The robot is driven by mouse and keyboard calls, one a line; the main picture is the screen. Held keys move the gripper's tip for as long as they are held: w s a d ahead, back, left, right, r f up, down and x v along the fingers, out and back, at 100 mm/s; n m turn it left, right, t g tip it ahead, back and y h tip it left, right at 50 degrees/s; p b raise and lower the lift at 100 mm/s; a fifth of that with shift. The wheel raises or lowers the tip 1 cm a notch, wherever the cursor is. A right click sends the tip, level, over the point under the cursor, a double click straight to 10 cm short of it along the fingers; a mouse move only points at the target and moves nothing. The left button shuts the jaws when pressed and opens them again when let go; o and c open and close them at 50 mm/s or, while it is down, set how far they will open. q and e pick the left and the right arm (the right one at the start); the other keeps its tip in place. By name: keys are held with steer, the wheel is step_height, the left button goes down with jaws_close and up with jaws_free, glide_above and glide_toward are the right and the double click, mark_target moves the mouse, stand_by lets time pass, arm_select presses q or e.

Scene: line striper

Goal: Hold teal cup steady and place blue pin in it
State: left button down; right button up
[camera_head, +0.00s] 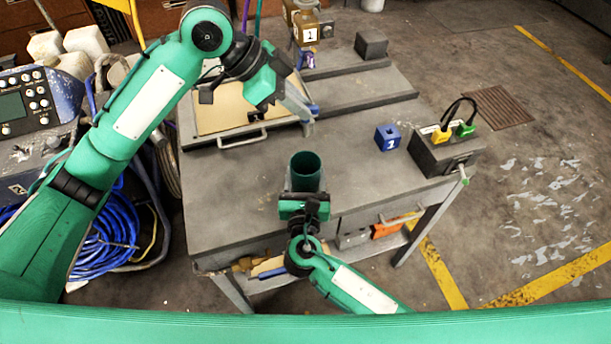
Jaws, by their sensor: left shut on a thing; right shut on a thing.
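The teal cup (305,168) stands upright near the front edge of the grey table, its open mouth facing up toward the camera. My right gripper (304,196) comes from the front and is shut on the cup. My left gripper (302,112) is above the table, behind the cup and apart from it. It is shut on the blue pin (314,109), of which only a small blue part shows beside the fingers. The rest of the pin is hidden by the fingers.
A blue cube marked 1 (388,138) sits right of the cup. A dark box (446,153) with yellow and green plugs is at the table's right end. A tray with a handle (243,143) lies at the left. The grey table (235,195) is bare left of the cup.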

arm_select(q)
step_height(320, 180, down, 11)
stand_by(1.2)
steer(key=shift+r, duration=0.1)
steer(key=c, duration=1.3)
jaws_free()
steer(key=shift+c, duration=0.2)
steer(key=v, duration=1.2)
arm_select(e)
steer(key=o, duration=1.1)
